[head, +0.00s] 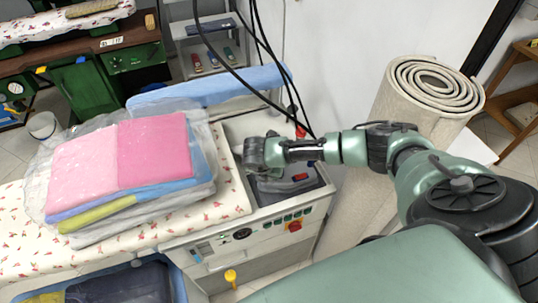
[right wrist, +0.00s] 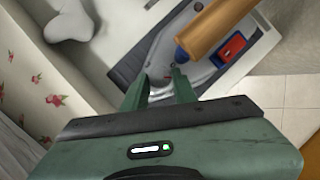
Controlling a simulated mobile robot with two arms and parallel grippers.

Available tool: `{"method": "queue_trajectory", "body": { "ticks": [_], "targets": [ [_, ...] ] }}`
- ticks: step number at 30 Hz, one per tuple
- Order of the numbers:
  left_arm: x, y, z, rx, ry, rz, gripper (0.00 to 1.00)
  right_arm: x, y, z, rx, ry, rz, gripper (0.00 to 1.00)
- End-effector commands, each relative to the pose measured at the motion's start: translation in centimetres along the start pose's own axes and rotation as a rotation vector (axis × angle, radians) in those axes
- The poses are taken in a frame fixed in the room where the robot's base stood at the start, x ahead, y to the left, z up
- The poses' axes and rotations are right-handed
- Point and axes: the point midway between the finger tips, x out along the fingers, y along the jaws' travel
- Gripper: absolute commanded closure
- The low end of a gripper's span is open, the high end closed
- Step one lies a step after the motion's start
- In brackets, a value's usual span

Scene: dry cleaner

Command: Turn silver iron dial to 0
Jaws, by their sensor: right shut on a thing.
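The silver iron (right wrist: 190,68) sits in the grey recess at the end of the pressing table, with a brown handle (right wrist: 217,22) above it. It is partly hidden behind my right arm in the head view (head: 287,186). My right gripper (right wrist: 163,80) points down at the iron's body, with its two fingers close together. It is shut on a small part there, apparently the dial, which the fingers mostly hide. The dial's marks and setting cannot be read. In the head view my right gripper (head: 257,165) is over the recess's left side. My left gripper is not in view.
A bagged stack of pink and blue folded cloth (head: 125,155) lies left on the floral table cover (head: 215,207). A control panel (head: 270,230) runs along the front. Black cables (head: 262,75) hang behind the recess. A rolled carpet (head: 405,110) stands right.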

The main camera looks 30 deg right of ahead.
Motion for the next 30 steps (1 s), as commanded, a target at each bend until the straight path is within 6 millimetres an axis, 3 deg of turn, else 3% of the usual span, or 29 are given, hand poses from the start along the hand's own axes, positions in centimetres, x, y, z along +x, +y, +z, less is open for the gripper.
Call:
{"method": "queue_trajectory", "body": {
  "ticks": [4,5,6,7,19,30],
  "targets": [
    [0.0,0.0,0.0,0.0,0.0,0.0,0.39,0.0,0.0,0.0,0.0,0.0,0.0,1.0],
    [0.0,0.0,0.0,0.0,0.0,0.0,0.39,0.0,0.0,0.0,0.0,0.0,-0.001,0.67],
    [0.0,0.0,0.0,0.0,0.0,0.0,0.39,0.0,0.0,0.0,0.0,0.0,-0.001,0.56],
    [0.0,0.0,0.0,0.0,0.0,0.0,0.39,0.0,0.0,0.0,0.0,0.0,-0.001,0.51],
    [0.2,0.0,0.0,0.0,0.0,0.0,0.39,-0.6,0.1,0.0,0.002,0.0,0.002,0.51],
    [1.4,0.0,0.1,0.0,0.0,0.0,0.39,-6.2,0.1,0.0,0.0,-0.001,0.003,0.51]
  ]
}}
